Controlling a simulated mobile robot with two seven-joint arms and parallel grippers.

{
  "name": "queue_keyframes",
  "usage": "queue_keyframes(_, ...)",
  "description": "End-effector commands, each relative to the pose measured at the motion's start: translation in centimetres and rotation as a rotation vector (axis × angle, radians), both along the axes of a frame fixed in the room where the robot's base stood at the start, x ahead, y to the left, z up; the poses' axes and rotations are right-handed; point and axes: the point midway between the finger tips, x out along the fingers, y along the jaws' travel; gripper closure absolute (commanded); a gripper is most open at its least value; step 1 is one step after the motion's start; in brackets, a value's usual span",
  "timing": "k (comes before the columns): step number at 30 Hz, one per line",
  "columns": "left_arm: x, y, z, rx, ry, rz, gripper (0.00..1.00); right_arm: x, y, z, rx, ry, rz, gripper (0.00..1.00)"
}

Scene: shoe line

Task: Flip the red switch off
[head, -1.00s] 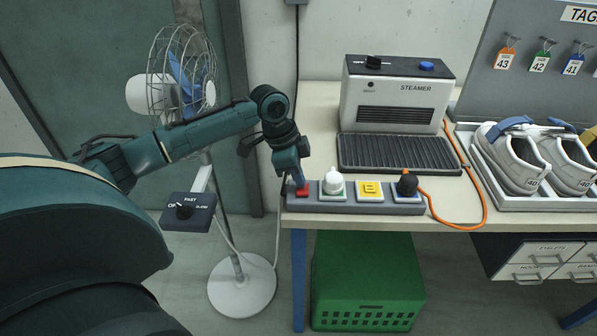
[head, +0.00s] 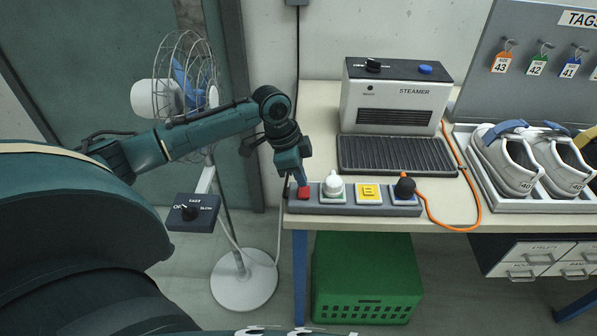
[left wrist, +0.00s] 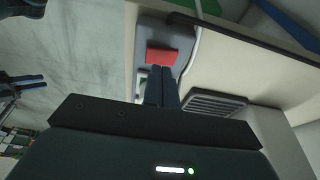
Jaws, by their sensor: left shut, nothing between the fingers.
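The red switch (head: 304,193) sits at the left end of a grey strip (head: 340,209) along the table's front edge. In the left wrist view, the red switch (left wrist: 162,56) lies just beyond my fingertips. My left gripper (head: 301,182) is shut and empty, pointing down with its tips at the switch's back side. I cannot tell whether the tips touch it or which way the switch is set. My left gripper's fingers also show in the left wrist view (left wrist: 161,72). A dark shape at that view's left edge may be my right gripper (left wrist: 22,82); its jaws are unclear.
A steamer (head: 397,107) stands behind. A fan (head: 183,90) with a control box (head: 193,213) stands left.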

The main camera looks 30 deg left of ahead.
Motion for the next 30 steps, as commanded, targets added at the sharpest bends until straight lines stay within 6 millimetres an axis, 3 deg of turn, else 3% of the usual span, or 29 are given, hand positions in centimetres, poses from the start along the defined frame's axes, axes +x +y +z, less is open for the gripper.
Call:
queue_keyframes(1, 0.0, -0.2, 1.6, -0.001, 0.002, 0.000, 1.00, -0.1, -0.2, 1.2, -0.006, 0.014, -0.005, 0.64)
queue_keyframes(5, 0.0, -0.5, 3.2, -0.001, 0.002, 0.003, 1.00, -0.5, -0.7, 1.7, -0.026, 0.043, -0.007, 0.64)
queue_keyframes(7, 0.1, 0.3, 4.0, 0.002, -0.005, 0.005, 1.00, -0.5, -0.6, 0.5, -0.023, 0.038, -0.007, 0.64)
queue_keyframes(12, 0.1, 1.6, 7.7, 0.001, -0.005, 0.005, 1.00, -0.4, -0.6, 0.4, -0.017, 0.032, -0.009, 0.64)
queue_keyframes(18, 0.0, 2.5, 10.6, 0.000, -0.001, 0.003, 1.00, -0.4, -0.5, 0.4, -0.015, 0.029, -0.010, 0.64)
queue_keyframes(30, -0.1, 2.9, 11.6, 0.000, 0.001, 0.003, 1.00, -0.4, -0.5, 0.5, -0.013, 0.027, -0.010, 0.64)
